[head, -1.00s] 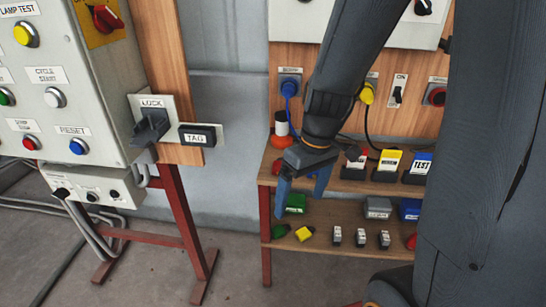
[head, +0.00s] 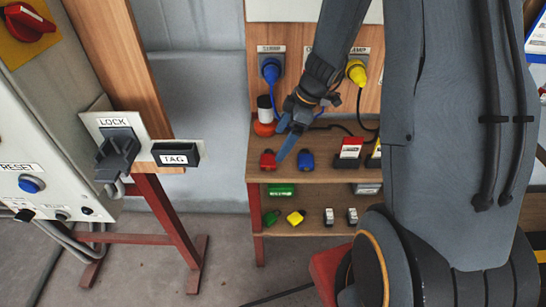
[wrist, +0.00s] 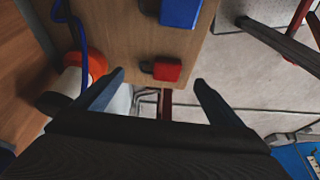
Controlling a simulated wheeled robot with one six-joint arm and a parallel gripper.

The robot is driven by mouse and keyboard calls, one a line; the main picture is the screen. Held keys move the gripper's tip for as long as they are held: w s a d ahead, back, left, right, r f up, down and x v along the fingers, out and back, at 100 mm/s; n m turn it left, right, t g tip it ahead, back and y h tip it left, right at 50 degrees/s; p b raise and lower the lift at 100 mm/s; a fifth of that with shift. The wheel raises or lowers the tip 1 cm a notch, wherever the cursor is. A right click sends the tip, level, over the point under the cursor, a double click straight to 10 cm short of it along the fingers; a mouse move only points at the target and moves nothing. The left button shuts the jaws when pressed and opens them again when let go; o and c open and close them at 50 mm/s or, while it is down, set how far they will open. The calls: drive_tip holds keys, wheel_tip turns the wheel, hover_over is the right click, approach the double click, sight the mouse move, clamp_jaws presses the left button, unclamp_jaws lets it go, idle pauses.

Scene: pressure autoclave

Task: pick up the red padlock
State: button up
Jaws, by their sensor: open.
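The red padlock (head: 268,160) lies on the upper wooden shelf near its left edge, left of a blue padlock (head: 305,160). In the wrist view the red padlock (wrist: 166,70) shows ahead of my fingers and between their lines, with its dark shackle pointing left. My gripper (head: 288,145) is open and empty, just above and right of the red padlock in the head view. In the wrist view the two blue fingers of my gripper (wrist: 160,78) are spread apart, and neither touches the padlock.
An orange-and-white beacon-like object (head: 264,118) stands behind the padlock, near a blue cable. Card holders (head: 350,147) stand to the right. The lower shelf (head: 325,200) holds green and yellow padlocks and small boxes. The LOCK panel (head: 117,135) is at left.

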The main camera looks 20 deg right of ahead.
sight(269, 157)
drive_tip(key=shift+w+a+f+p, duration=0.1)
drive_tip(key=shift+a+f+p, duration=0.2)
drive_tip(key=shift+a+f, duration=0.75)
drive_tip(key=shift+p+x, duration=0.8)
drive_tip(key=shift+x, duration=1.3)
drive_tip(key=shift+d, duration=0.15)
drive_tip(key=c, duration=1.2)
